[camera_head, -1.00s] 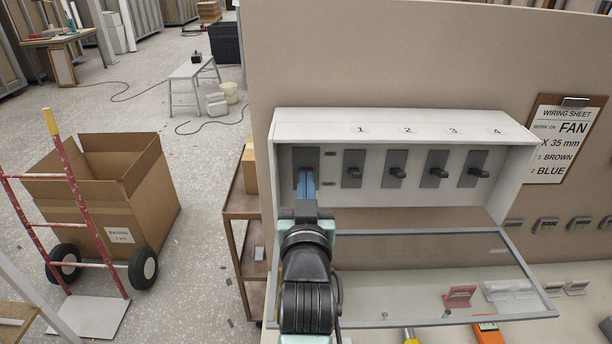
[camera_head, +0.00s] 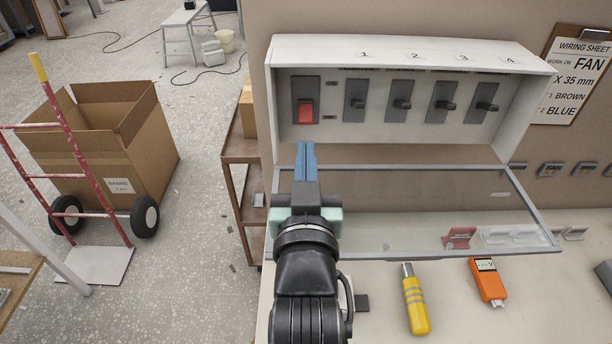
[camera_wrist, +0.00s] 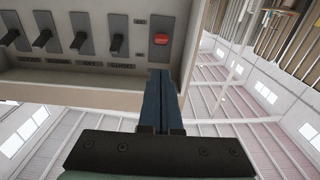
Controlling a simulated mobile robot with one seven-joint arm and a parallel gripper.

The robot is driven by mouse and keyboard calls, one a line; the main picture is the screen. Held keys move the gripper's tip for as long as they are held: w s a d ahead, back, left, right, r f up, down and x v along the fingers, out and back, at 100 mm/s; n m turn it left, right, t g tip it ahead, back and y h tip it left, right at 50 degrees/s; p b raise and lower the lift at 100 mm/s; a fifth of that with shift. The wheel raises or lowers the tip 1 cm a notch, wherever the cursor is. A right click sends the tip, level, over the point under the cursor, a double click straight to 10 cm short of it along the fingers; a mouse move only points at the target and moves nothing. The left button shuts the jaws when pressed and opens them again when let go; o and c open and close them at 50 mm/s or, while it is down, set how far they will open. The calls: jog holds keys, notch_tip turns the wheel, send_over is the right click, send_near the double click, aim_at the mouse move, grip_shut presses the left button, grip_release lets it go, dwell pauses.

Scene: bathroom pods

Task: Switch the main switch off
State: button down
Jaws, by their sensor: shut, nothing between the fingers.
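The main switch (camera_head: 306,111) is a red rocker on a dark plate at the left end of the white switch box (camera_head: 400,52). Its red face sits at the lower part of the plate, by the lower of two small labels. It also shows red in the wrist view (camera_wrist: 161,39). My gripper (camera_head: 305,148), with blue fingers, is shut and empty. It is just below and in front of the box, apart from the switch. The fingers also show in the wrist view (camera_wrist: 162,85).
Several black toggle switches (camera_head: 402,101) numbered from 1 stand right of the main switch. The clear cover (camera_head: 400,215) hangs open below. A yellow screwdriver (camera_head: 416,305) and an orange meter (camera_head: 488,282) lie on the bench. A brown shelf (camera_head: 235,160) stands left.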

jog(key=shift+s, duration=1.5)
jog(key=shift+r, duration=0.1)
